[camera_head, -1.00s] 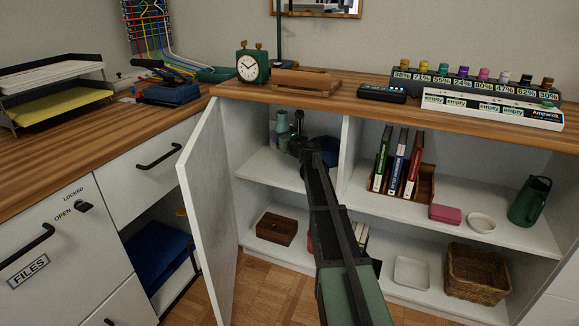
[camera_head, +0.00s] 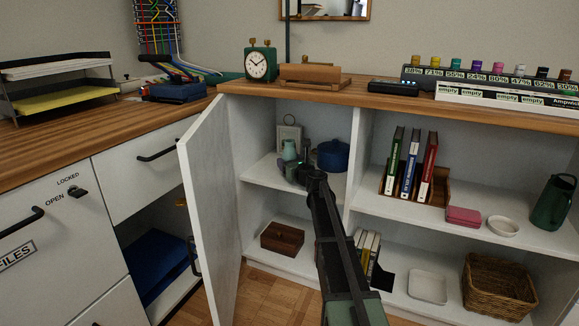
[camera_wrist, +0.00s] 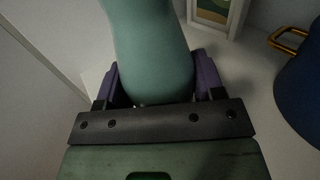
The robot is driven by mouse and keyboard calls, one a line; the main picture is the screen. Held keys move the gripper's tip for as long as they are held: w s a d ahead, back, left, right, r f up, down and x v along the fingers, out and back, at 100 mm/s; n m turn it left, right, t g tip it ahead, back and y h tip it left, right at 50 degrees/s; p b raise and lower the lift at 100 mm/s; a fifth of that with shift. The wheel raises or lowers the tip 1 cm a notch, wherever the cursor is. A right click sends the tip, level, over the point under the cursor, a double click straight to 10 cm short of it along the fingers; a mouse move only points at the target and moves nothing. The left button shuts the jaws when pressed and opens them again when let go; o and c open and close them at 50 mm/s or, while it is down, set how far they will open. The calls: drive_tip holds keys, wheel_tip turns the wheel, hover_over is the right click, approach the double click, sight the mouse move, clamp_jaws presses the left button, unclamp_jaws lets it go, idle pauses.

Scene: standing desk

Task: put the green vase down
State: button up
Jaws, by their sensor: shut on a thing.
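The green vase (camera_head: 289,151) is upright at the upper shelf (camera_head: 262,168) of the left cabinet compartment. My gripper (camera_head: 296,172) reaches in from the front and is shut on its lower part. In the wrist view the pale green vase (camera_wrist: 150,45) stands between the two purple fingers of my gripper (camera_wrist: 155,85). The vase's base is hidden by the gripper, so I cannot tell whether it touches the shelf.
A dark blue pot (camera_head: 333,155) stands close on the right, and a picture frame (camera_head: 291,133) leans behind. The open cabinet door (camera_head: 212,205) is on the left and a divider (camera_head: 358,155) on the right. The shelf's left part is clear.

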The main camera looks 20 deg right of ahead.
drive_tip(key=shift+f, duration=0.2)
drive_tip(key=o, duration=1.1)
drive_tip(key=shift+r, duration=0.1)
